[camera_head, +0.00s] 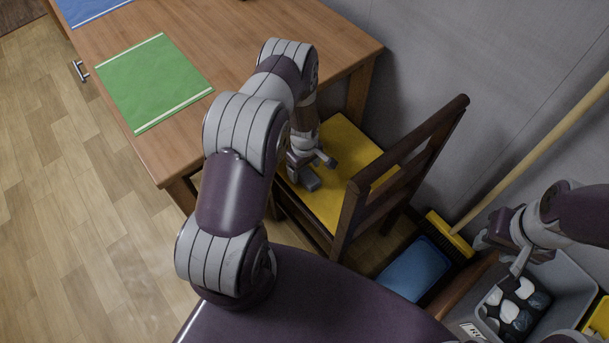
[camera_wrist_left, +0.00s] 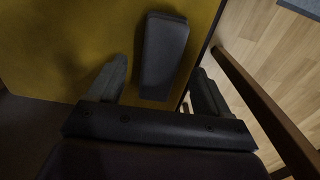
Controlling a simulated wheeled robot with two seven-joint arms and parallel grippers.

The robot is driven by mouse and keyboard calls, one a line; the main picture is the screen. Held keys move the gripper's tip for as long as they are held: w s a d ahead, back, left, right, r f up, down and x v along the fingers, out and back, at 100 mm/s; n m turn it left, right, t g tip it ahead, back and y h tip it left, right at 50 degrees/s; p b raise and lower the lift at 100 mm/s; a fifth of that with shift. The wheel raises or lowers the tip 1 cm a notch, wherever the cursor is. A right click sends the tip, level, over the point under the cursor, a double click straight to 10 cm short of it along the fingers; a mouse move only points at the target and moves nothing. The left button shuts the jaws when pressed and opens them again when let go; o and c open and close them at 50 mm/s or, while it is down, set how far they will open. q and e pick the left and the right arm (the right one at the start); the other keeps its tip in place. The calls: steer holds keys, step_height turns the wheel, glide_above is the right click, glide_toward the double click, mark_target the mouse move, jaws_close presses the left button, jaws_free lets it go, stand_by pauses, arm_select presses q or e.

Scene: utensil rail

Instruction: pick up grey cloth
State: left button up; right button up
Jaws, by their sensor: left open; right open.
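No flat grey cloth shows clearly in either view. My left gripper (camera_head: 314,171) is low over the yellow seat of the wooden chair (camera_head: 342,143). In the left wrist view its two fingers (camera_wrist_left: 158,88) are open and apart. A dark grey oblong thing (camera_wrist_left: 163,52) shows between and beyond them against the yellow seat; I cannot tell whether it is cloth. My left arm and wrist hide part of the chair in the head view. My right gripper (camera_head: 499,255) is open and empty beside the grey bin at the lower right.
A green cloth (camera_head: 155,82) and a blue one (camera_head: 95,10) lie on the wooden table (camera_head: 225,25). The chair's dark backrest (camera_head: 410,150) stands right of my left gripper. A broom (camera_head: 450,235), a blue dustpan (camera_head: 413,268) and a grey bin (camera_head: 565,275) holding stone-like things stand at right.

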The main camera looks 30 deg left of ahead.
arm_select(q)
steer(key=shift+f, duration=0.65)
steer(key=c, duration=1.1)
steer(key=shift+c, duration=0.2)
